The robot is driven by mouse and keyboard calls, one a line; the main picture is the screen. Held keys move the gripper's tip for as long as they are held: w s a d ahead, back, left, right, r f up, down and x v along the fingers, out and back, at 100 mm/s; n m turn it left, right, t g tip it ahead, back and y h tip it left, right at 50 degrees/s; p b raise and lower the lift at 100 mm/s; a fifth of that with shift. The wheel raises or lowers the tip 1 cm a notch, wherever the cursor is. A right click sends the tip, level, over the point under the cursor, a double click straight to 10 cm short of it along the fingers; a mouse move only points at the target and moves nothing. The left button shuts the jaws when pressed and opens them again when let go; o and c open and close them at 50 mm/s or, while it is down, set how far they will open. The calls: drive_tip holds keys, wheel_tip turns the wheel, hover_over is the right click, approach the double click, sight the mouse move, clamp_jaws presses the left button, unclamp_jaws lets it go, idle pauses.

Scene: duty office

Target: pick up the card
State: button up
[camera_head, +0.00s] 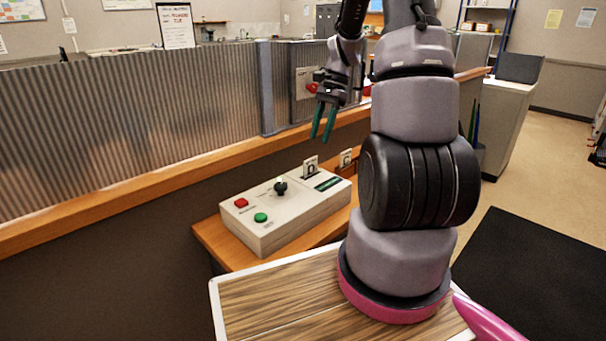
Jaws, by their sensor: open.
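I cannot tell which one the task names. My gripper (323,122) points down with two teal fingers apart. It is empty and appears above the cards, touching neither.
The control box (262,238) has a red button (241,203), a green button (260,217) and a black knob (280,186). It sits on a wooden shelf (213,237). A corrugated metal partition (120,130) with a wooden rail (120,203) runs behind. Open floor lies right.

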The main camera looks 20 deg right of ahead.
sight(311, 159)
drive_tip(key=x, duration=0.8)
drive_tip(key=shift+a+f, duration=0.15)
drive_tip(key=shift+a, duration=0.2)
clamp_jaws()
